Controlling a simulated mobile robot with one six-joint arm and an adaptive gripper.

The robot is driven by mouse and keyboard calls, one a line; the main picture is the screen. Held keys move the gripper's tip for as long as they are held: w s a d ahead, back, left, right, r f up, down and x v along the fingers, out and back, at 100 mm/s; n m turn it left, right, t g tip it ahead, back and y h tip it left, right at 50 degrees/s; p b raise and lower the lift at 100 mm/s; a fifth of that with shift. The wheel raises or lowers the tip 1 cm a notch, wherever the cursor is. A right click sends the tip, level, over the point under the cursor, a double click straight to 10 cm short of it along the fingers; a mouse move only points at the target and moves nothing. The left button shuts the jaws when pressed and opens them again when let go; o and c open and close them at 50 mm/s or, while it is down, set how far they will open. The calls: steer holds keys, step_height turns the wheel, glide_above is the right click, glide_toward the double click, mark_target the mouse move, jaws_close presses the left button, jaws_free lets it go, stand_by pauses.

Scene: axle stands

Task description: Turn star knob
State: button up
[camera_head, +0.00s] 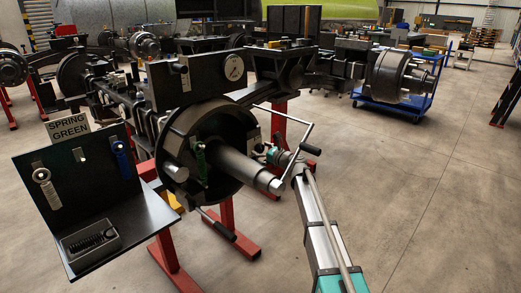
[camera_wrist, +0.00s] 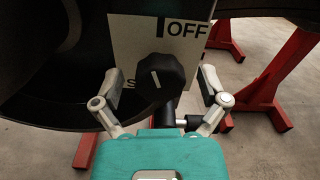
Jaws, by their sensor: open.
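The star knob (camera_wrist: 158,80) is black with a white pointer line, in the middle of the wrist view. The line stands nearly upright, tilted slightly. The knob sits in front of a pale plate (camera_wrist: 188,62) reading "OFF" at upper right, with part of an "S" at lower left. My gripper (camera_wrist: 161,92) is open, one finger on each side of the knob with gaps between. Contact is not visible. In the head view my gripper (camera_head: 270,155) is beside the hub, in front of the plate; I cannot make out the knob there.
A large dark drum with a hub shaft (camera_head: 235,165) is left of my gripper. A crank handle (camera_head: 308,140) passes close by my wrist. Red stands (camera_head: 228,225) are below. A panel (camera_head: 95,205) with a "SPRING GREEN" sign stands at left. Open floor lies to the right.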

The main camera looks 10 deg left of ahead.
steer(key=c, duration=1.1)
steer(key=shift+c, duration=0.2)
